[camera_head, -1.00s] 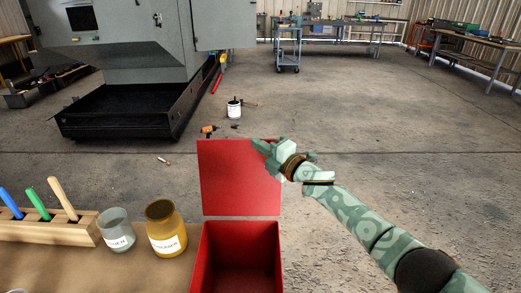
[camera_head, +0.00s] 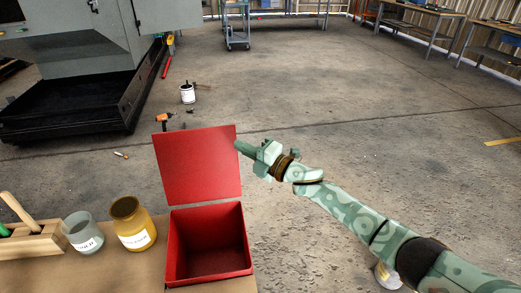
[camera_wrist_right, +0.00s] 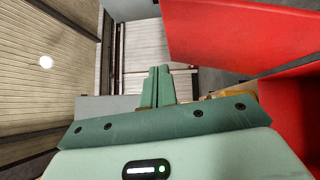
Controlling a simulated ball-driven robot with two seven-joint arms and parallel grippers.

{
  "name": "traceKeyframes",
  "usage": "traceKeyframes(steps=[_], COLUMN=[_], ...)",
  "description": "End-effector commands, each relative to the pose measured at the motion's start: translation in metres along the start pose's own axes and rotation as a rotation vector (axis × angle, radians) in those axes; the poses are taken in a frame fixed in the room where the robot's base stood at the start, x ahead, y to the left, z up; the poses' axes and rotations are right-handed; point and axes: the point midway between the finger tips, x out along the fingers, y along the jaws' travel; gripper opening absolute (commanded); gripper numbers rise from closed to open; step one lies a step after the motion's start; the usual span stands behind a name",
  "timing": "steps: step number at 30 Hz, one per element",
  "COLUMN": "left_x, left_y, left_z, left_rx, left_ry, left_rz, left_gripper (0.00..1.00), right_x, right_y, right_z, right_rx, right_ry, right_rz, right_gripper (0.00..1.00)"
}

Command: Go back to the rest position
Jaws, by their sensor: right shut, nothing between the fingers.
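My right gripper (camera_head: 243,147) is shut and empty, held in the air beside the raised lid of the red box (camera_head: 208,272). Its closed fingers also show in the right wrist view (camera_wrist_right: 157,86), with the red lid (camera_wrist_right: 240,35) at the upper right of that view. In the head view the red lid (camera_head: 197,165) stands open behind the box, and the inside of the box that shows looks empty. My right arm reaches in from the lower right. My left gripper is not in view.
A yellow jar (camera_head: 133,226), a grey cup (camera_head: 82,232) and a wooden holder (camera_head: 35,243) with tools stand on the brown table (camera_head: 100,277) left of the box. A white can (camera_head: 187,94) and an orange tool (camera_head: 165,118) are on the floor beyond.

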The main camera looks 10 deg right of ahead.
Motion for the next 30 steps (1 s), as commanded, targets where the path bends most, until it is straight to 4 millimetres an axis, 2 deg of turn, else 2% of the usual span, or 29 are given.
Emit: traceKeyframes(steps=[3, 6, 10, 15, 17, 19, 20, 21, 23, 24, 26, 27, 29, 30], left_x=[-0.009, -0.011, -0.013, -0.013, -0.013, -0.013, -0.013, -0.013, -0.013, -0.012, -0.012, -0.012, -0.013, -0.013], left_y=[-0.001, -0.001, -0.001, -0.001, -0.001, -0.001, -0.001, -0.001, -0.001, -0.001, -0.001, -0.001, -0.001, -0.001], left_z=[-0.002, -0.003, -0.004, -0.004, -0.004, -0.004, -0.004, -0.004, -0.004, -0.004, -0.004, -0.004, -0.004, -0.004], left_rx=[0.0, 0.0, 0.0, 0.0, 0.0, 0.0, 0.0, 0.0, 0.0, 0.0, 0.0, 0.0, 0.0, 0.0], left_ry=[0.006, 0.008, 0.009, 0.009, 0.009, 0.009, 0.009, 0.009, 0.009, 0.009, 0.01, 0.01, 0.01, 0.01], left_rz=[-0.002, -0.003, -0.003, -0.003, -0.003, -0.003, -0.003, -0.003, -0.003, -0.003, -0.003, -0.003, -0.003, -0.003], left_gripper=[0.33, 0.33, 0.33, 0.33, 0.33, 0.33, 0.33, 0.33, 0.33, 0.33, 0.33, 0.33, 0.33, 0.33], right_x=[-0.028, -0.045, -0.057, -0.061, -0.062, -0.071, -0.078, -0.091, -0.118, -0.139, -0.171, -0.193, -0.227, -0.251], right_y=[0.001, 0.0, -0.001, -0.002, -0.01, -0.028, -0.041, -0.069, -0.116, -0.148, -0.194, -0.222, -0.262, -0.288], right_z=[0.0, 0.0, 0.0, 0.001, 0.012, 0.042, 0.056, 0.067, 0.074, 0.074, 0.067, 0.058, 0.041, 0.026], right_rx=[0.0, 0.001, 0.001, 0.027, 0.094, 0.203, 0.269, 0.369, 0.515, 0.606, 0.729, 0.803, 0.904, 0.967], right_ry=[0.001, 0.0, 0.001, -0.007, -0.056, -0.168, -0.233, -0.318, -0.443, -0.52, -0.629, -0.696, -0.791, -0.854], right_rz=[-0.001, -0.001, 0.0, -0.005, -0.03, -0.069, -0.088, -0.121, -0.176, -0.214, -0.268, -0.305, -0.359, -0.397], right_gripper=[0.0, 0.0, 0.0, 0.0, 0.0, 0.0, 0.0, 0.0, 0.0, 0.0, 0.0, 0.0, 0.0, 0.0])
